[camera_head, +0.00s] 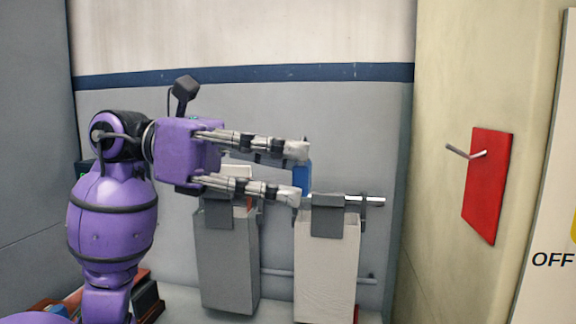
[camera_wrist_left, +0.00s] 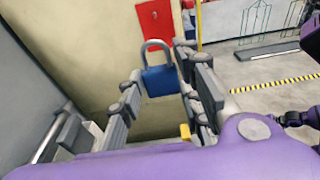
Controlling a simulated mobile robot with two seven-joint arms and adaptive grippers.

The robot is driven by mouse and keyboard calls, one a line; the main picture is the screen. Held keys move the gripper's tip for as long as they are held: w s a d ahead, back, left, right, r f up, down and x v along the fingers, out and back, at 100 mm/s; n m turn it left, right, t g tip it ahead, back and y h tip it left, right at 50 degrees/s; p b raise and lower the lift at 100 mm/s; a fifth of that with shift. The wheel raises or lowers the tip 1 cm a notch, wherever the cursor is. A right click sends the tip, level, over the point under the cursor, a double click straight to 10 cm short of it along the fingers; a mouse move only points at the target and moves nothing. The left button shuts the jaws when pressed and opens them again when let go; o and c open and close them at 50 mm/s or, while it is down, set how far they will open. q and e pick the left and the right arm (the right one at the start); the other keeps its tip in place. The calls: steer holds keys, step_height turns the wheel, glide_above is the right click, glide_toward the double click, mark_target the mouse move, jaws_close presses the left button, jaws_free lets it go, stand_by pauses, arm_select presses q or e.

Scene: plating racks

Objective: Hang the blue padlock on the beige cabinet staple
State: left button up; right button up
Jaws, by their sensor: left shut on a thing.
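The blue padlock (camera_head: 302,178) is held between the fingertips of my left gripper (camera_head: 297,174), which is shut on it. In the left wrist view the padlock's blue body (camera_wrist_left: 160,81) is between the fingers, with its grey shackle pointing up and away from my palm. The beige cabinet staple (camera_head: 464,153) is a thin grey metal piece sticking out from a red plate (camera_head: 489,185) on the beige wall at right. The padlock is left of the staple and clearly apart from it. My right gripper is not in view.
A grey holder (camera_head: 227,265) and a whitish holder (camera_head: 327,275) hang on a metal rail (camera_head: 375,201) below my left gripper. The space between the padlock and the red plate looks clear. A black-and-yellow floor stripe (camera_wrist_left: 270,84) shows in the left wrist view.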

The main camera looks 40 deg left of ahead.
arm_select(q)
steer(key=v, duration=0.2)
steer(key=shift+s+a+r, duration=0.2)
steer(key=shift+a, duration=0.05)
stand_by(0.3)
steer(key=shift+a, duration=0.1)
steer(key=shift+f+p+v, duration=0.15)
steer(key=shift+p+v, duration=0.1)
steer(key=shift+v, duration=0.7)
steer(key=shift+f+p+v, duration=0.15)
steer(key=shift+p+v, duration=0.05)
steer(key=shift+v, duration=0.7)
